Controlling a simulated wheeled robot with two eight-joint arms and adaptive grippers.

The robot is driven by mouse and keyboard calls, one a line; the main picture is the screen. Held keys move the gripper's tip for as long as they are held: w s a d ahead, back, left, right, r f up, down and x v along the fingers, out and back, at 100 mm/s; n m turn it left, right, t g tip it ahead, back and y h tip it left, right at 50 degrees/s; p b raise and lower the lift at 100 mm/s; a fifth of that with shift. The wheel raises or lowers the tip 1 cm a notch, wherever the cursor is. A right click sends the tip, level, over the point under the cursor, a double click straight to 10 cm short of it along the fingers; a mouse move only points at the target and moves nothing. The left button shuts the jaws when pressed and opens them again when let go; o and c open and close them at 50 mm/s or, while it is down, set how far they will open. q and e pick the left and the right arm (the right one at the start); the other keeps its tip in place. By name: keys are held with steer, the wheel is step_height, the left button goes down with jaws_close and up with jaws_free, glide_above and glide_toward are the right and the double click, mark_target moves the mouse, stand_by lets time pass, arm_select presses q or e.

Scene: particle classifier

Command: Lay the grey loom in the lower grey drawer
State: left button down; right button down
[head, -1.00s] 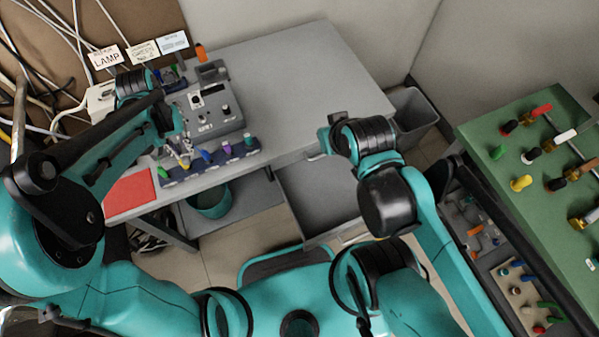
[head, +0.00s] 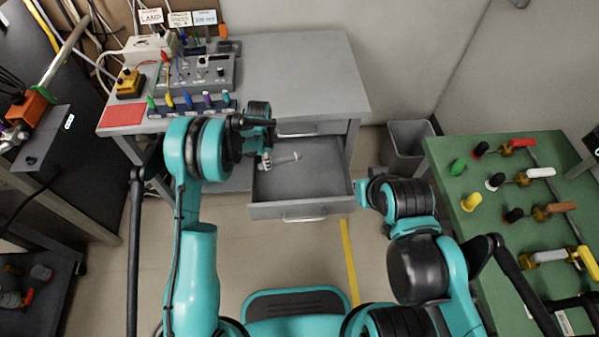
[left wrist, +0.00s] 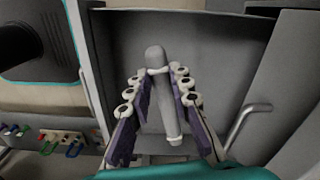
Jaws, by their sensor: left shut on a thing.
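The grey loom (head: 284,161) is a short rod with a paler band near each end. My left gripper (head: 266,160) is shut on it. In the left wrist view the loom (left wrist: 160,90) lies lengthwise between the two fingers (left wrist: 162,88). The lower grey drawer (head: 315,190) is pulled out beneath the table, and its visible floor is otherwise bare. The loom is over or inside the drawer; I cannot tell whether it touches the floor. My right gripper (head: 361,192) is beside the drawer's right front corner, and its fingers are not clear.
The grey table (head: 300,75) carries a grey control box (head: 205,72), a row of coloured plugs (head: 190,104) and a red mat (head: 122,115). A closed upper drawer (head: 300,129) sits above the open one. A grey bin (head: 408,140) and a green bench (head: 500,215) stand right.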

arm_select(q)
step_height(320, 180, down, 6)
steer(key=w+d+m, duration=0.1)
steer(key=d+m, duration=0.2)
steer(key=b, duration=0.3)
glide_above(277, 185)
step_height(277, 185, down, 6)
steer(key=shift+r, duration=0.2)
step_height(277, 185, down, 4)
steer(key=shift+f+b, duration=0.1)
steer(key=shift+b, duration=0.8)
steer(key=c, duration=1.4)
jaws_free()
steer(key=shift+o, duration=0.2)
